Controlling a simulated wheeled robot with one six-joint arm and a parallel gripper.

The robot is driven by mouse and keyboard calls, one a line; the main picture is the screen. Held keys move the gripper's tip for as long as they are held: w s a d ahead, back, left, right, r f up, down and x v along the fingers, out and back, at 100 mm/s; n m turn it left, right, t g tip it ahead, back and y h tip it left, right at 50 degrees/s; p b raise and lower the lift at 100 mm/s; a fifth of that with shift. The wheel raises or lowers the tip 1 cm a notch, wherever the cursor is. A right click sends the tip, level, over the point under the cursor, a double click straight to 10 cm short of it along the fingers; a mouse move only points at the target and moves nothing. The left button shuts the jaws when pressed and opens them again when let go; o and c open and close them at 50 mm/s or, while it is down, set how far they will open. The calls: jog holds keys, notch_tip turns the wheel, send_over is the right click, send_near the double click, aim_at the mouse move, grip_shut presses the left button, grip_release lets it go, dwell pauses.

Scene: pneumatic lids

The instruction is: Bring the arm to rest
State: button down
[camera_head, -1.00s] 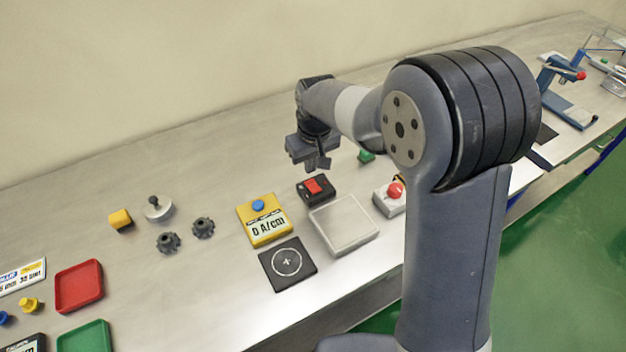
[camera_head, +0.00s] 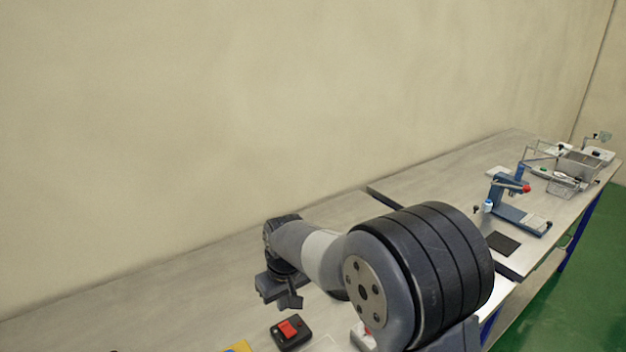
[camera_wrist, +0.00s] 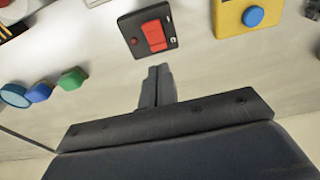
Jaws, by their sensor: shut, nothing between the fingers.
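My arm reaches over the metal bench from the right in the head view, bent at a large dark joint. My gripper (camera_head: 289,300) hangs at its far end, above the bench and left of that joint. In the wrist view my gripper (camera_wrist: 158,72) shows its two fingers pressed together with nothing between them. The fingertips point toward a black box with a red rocker switch (camera_wrist: 153,36), apart from it in the picture. The same switch box (camera_head: 290,331) is just below my gripper in the head view.
In the wrist view, a yellow device with a blue button (camera_wrist: 252,17) lies right of the switch; green (camera_wrist: 73,79) and blue (camera_wrist: 39,92) pieces lie left. A blue stand (camera_head: 516,207) and a wire basket (camera_head: 568,185) stand farther along the bench. A wall runs behind.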

aim_at(284, 324)
notch_tip(284, 324, down, 6)
jog(key=b, duration=0.4)
jog(key=shift+r, duration=0.15)
